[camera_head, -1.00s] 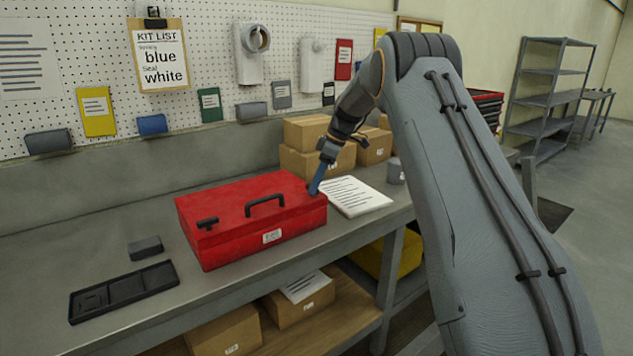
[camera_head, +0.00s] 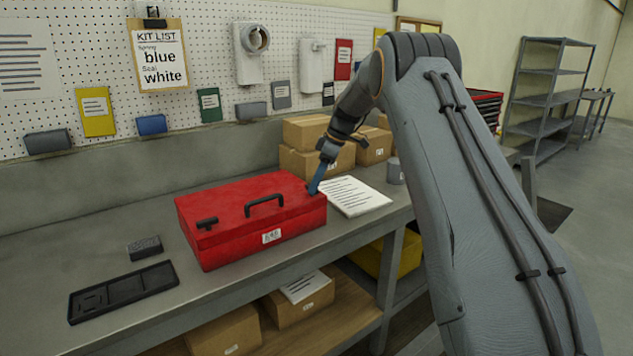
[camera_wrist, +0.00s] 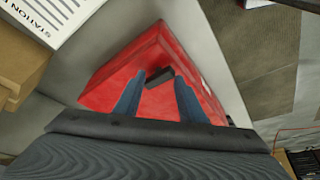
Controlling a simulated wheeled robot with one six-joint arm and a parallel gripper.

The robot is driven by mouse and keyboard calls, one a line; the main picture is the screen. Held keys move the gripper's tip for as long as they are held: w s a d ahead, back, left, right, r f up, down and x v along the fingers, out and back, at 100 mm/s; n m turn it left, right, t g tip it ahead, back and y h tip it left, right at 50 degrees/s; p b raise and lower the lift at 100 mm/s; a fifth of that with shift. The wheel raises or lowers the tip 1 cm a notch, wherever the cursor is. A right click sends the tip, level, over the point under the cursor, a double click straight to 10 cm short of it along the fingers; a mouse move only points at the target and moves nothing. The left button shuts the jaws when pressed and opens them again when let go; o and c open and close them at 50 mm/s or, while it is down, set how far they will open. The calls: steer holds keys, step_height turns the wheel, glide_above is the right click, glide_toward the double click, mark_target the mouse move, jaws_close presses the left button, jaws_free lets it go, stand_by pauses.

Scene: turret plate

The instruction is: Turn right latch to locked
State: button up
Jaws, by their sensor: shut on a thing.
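A red case (camera_head: 235,250) with a closed lid stands on the workbench. Its right latch (camera_wrist: 160,76), a small black bar, shows in the wrist view between my blue fingers. My gripper (camera_head: 314,189) reaches down to the right end of the lid and is shut on this latch; the gripper also shows in the wrist view (camera_wrist: 160,80). In the head view the fingers mostly hide the right latch, so its angle is hard to tell there. The black left latch (camera_head: 207,223) sits near the lid's front left, and a black carry handle (camera_head: 265,204) is between them.
A printed sheet (camera_head: 355,197) lies right of the case, with cardboard boxes (camera_head: 310,163) behind. A black tray (camera_head: 123,291) and a small dark block (camera_head: 145,247) are at the left. A pegboard (camera_head: 205,60) is behind the bench (camera_head: 225,287).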

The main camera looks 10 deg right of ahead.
steer(key=shift+w+r, duration=0.15)
steer(key=o, duration=1.3)
steer(key=shift+b+v, duration=1.55)
steer(key=shift+v, duration=2.4)
